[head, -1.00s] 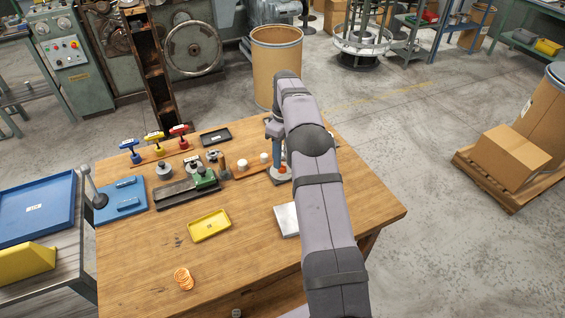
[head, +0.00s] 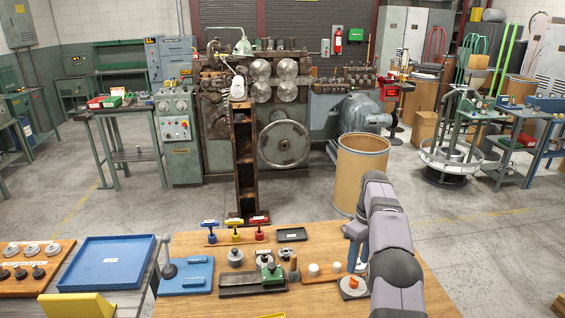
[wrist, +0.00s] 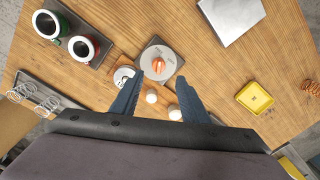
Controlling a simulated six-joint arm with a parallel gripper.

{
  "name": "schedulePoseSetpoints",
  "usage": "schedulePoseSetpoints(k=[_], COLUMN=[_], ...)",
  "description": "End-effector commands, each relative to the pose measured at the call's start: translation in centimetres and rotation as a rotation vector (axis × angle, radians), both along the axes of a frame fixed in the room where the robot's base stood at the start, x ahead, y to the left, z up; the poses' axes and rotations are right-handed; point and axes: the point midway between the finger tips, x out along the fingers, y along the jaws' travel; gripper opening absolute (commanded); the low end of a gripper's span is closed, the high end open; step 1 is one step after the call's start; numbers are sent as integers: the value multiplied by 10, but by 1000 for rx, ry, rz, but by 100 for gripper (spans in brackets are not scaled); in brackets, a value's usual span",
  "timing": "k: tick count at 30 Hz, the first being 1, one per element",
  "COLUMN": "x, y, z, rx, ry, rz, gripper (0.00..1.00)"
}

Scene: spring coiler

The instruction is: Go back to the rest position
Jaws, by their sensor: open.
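My gripper (wrist: 158,78) is open, with its two dark blue fingers apart and nothing between them. In the wrist view it hangs above the wooden table (wrist: 215,75). A grey plate with an orange knob (wrist: 158,65) lies below, just beyond the fingertips. Two white knobs (wrist: 152,96) show between the fingers.
A yellow tray (wrist: 255,97), a metal sheet (wrist: 230,15) and red and green cups (wrist: 84,47) surround the gripper in the wrist view. A cardboard drum (head: 361,170) stands behind the table. Blue, yellow and red T-handles (head: 236,231) line the table's back edge.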

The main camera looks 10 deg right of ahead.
Motion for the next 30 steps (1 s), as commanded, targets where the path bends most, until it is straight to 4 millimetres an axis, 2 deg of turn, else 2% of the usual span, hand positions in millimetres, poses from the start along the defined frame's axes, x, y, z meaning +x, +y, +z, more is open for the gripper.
schedulePoseSetpoints(k=[8, 14, 23, 30], x=[-20, -56, -135, -217], y=[32, 66, 111, 139], z=[18, 28, 30, 17], rx=[-11, -21, -35, -43], ry=[0, -2, -6, -10], rz=[-84, -178, -321, -431], gripper=[41, 41, 41, 41])
